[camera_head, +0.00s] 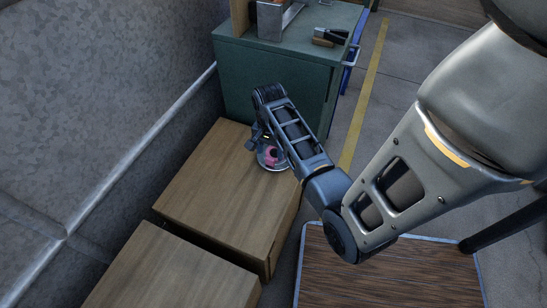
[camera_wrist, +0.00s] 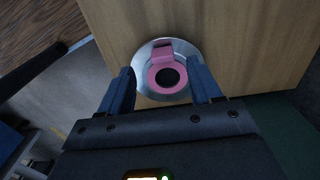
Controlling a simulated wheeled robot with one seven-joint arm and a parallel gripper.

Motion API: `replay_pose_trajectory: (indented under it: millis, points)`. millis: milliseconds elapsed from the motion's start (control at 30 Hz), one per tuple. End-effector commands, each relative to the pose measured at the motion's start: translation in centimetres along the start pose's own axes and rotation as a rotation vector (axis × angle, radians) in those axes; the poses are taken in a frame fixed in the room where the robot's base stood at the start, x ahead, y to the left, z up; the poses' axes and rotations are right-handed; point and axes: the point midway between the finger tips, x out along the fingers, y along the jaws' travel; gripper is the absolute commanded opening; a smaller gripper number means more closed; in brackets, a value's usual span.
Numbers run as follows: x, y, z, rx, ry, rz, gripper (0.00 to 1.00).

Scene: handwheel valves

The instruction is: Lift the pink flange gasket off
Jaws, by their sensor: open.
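The pink flange gasket (camera_wrist: 159,83) is a ring with a small tab on one side and a dark hole in its middle. It lies on a round silver flange (camera_wrist: 142,63) on a wooden cabinet top. My gripper (camera_wrist: 166,84) is open, with one blue finger on each side of the gasket in the wrist view. I cannot tell whether the fingers touch the flange. In the head view the gasket (camera_head: 270,155) shows as a small pink patch beside my gripper (camera_head: 258,146), partly hidden by my arm. The flange's silver rim (camera_head: 272,167) shows below it.
The wooden cabinet (camera_head: 215,195) is otherwise clear on top. A second wooden cabinet (camera_head: 170,275) stands nearer. A green cabinet (camera_head: 245,80) behind carries a metal holder (camera_head: 277,20) and a dark tool with wood (camera_head: 330,37). A grey wall runs along the left.

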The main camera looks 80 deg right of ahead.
Motion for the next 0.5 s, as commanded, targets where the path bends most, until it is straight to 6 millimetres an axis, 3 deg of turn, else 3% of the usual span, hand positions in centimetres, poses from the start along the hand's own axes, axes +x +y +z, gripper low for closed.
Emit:
replay_pose_trajectory:
  millis: [300,500]
  points:
    - [4.3,-0.3,-0.4,-0.001,0.001,0.0,0.64]
    - [5.2,-0.3,-0.4,-0.001,0.002,-0.002,0.64]
